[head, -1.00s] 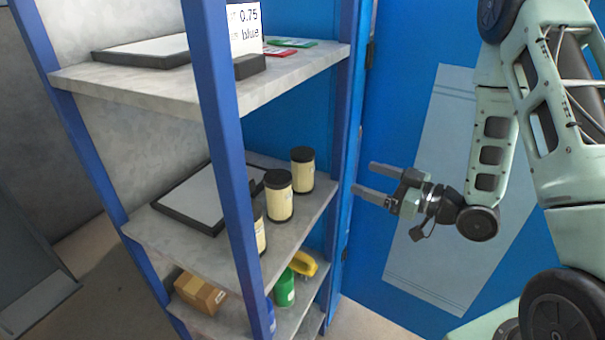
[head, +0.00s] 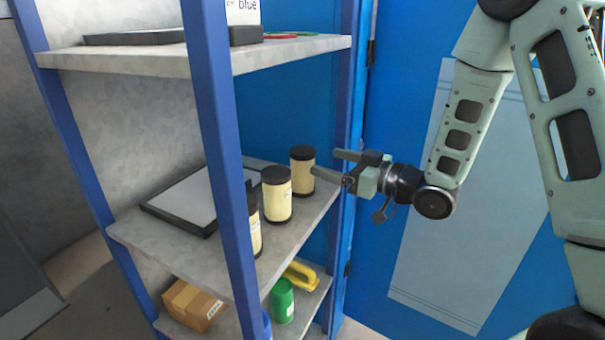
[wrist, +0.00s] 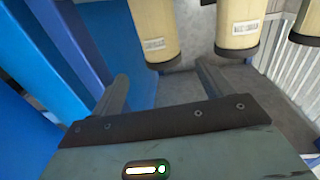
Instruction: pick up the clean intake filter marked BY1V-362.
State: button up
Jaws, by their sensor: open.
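Three cream filters with black end caps stand upright in a row on the middle shelf in the head view: a back one (head: 302,172), a middle one (head: 277,199) and a front one (head: 254,232), partly hidden by the blue post. The wrist view shows a left filter (wrist: 155,28), a middle filter (wrist: 239,24) and a dark end cap at the right edge. Their labels are too small to read, so I cannot tell which is BY1V-362. My gripper (head: 328,164) is open and empty, its fingertips close to the back filter. In the wrist view the gripper (wrist: 160,85) has its fingers apart.
A blue shelf post (head: 222,150) stands in front of the shelves. A dark-framed panel (head: 185,203) lies on the middle shelf (head: 165,242). The upper shelf (head: 130,60) is above. A box (head: 192,305), a green canister (head: 282,300) and a yellow object (head: 302,275) sit below.

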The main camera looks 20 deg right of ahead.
aim_at(314, 157)
jog(key=shift+x, duration=1.25)
jog(key=p+x, duration=0.1)
jog(key=x, duration=0.3)
jog(key=shift+a+r, duration=0.15)
jog(key=shift+a, duration=0.1)
jog(key=shift+w+a+p, duration=0.25)
jog(key=shift+w+p, duration=0.05)
jog(key=shift+w, duration=0.05)
jog(key=c, duration=1.1)
